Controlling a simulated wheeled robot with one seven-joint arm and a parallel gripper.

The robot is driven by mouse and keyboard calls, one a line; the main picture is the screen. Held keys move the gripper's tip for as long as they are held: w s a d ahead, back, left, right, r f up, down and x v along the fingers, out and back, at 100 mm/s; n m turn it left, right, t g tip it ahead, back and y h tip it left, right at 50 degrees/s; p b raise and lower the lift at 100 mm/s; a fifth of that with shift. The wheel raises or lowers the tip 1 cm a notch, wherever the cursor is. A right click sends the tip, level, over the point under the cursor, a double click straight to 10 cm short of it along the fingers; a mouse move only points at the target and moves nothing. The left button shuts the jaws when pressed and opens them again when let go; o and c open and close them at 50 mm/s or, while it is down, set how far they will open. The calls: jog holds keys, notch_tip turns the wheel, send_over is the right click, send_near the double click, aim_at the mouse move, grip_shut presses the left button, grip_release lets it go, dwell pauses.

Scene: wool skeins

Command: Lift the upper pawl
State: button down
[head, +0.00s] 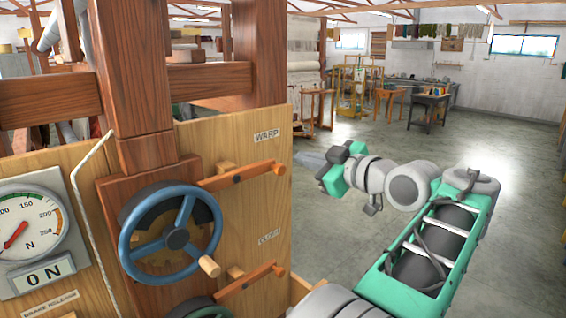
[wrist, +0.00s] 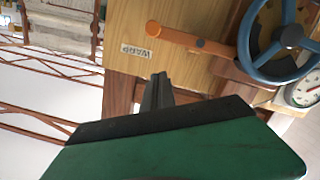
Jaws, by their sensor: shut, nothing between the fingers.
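The upper pawl (head: 240,177) is an orange-brown wooden lever on the plywood panel, below the WARP label (head: 267,135). It slants slightly up to the right, and its right end reaches the panel's edge. Its left end is close to the blue handwheel (head: 171,232). My gripper (head: 308,158) is to the right of the panel, apart from the pawl, with its fingers together and empty. In the wrist view, the upper pawl (wrist: 190,40) and the WARP label (wrist: 136,52) appear upside down. My gripper's closed fingertips (wrist: 158,78) show in front of the panel, clear of the pawl.
A lower pawl (head: 250,281) sits under the upper one, near a second, partly cut-off wheel (head: 203,308). Open floor (head: 375,130) lies to the right of the panel.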

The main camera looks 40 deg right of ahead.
aim_at(260, 173)
jog(key=shift+w, duration=0.1)
jog(key=w+d+f+p, duration=0.2)
jog(key=w+f+p, duration=0.1)
jog(key=w, duration=0.7)
jog(key=shift+w+f, duration=0.15)
jog(key=shift+f, duration=0.75)
jog(key=shift+f, duration=0.1)
